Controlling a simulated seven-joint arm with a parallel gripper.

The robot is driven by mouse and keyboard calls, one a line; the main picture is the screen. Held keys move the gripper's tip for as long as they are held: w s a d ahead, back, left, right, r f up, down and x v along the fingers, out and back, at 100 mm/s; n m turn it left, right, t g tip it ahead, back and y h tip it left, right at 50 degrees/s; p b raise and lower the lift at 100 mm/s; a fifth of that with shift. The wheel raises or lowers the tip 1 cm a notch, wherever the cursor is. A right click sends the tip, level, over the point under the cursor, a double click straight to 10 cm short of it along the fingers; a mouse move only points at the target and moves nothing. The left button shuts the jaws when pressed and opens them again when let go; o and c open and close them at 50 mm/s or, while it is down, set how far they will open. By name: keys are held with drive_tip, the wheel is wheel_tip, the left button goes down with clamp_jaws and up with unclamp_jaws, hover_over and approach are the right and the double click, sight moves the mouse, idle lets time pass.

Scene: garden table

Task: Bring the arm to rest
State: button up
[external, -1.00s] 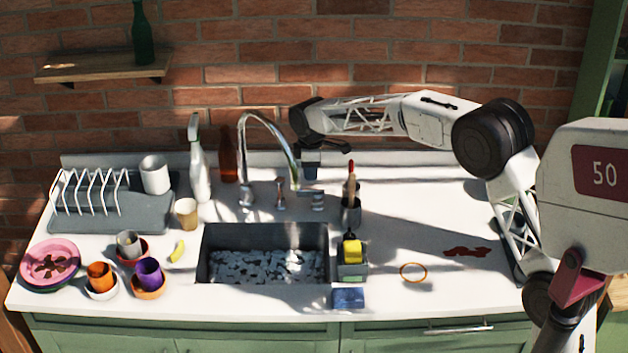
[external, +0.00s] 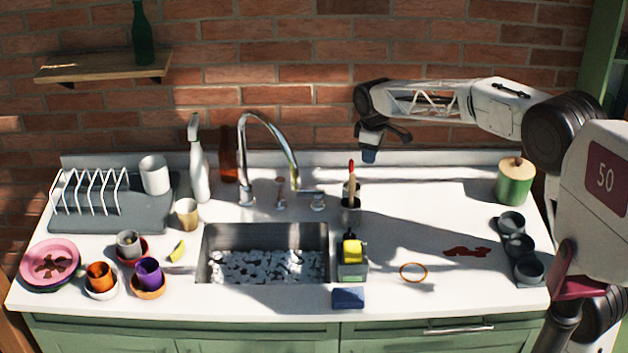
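My arm reaches in from the right over the worktop (external: 420,290). My gripper (external: 370,154) hangs in the air near the back wall, above and slightly right of the upright brush (external: 351,175) in its dark holder. It touches nothing that I can see, and no object shows in it. The fingers are small and dark, so I cannot tell whether they are open or shut.
The tap (external: 270,125) and sink (external: 265,240) are left of my gripper. A green canister (external: 515,185) and dark bowls (external: 519,246) stand at the right, near my arm. A spray bottle (external: 199,170) and dish rack (external: 100,215) are left. The right middle worktop is mostly clear.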

drive_tip(key=s+d+r+m, duration=0.2)
drive_tip(key=s+d, duration=0.4)
drive_tip(key=d, duration=0.3)
drive_tip(key=s+d+r+m+t, duration=0.1)
drive_tip(key=s+d+r+m, duration=0.2)
drive_tip(key=s+d, duration=0.45)
drive_tip(key=s+d+r+m, duration=0.2)
drive_tip(key=s+d, duration=0.2)
drive_tip(key=d, duration=0.6)
drive_tip(key=s+d+f+m, duration=0.2)
drive_tip(key=s+d, duration=0.3)
drive_tip(key=s, duration=0.3)
drive_tip(key=s+d+f+m, duration=0.2)
drive_tip(key=s+d, duration=0.3)
drive_tip(key=s, duration=0.4)
drive_tip(key=s+d+f+m+t, duration=0.1)
drive_tip(key=s+d+f+m, duration=0.1)
drive_tip(key=s+d, duration=0.3)
drive_tip(key=shift+s+m, duration=0.8)
drive_tip(key=shift+s, duration=1)
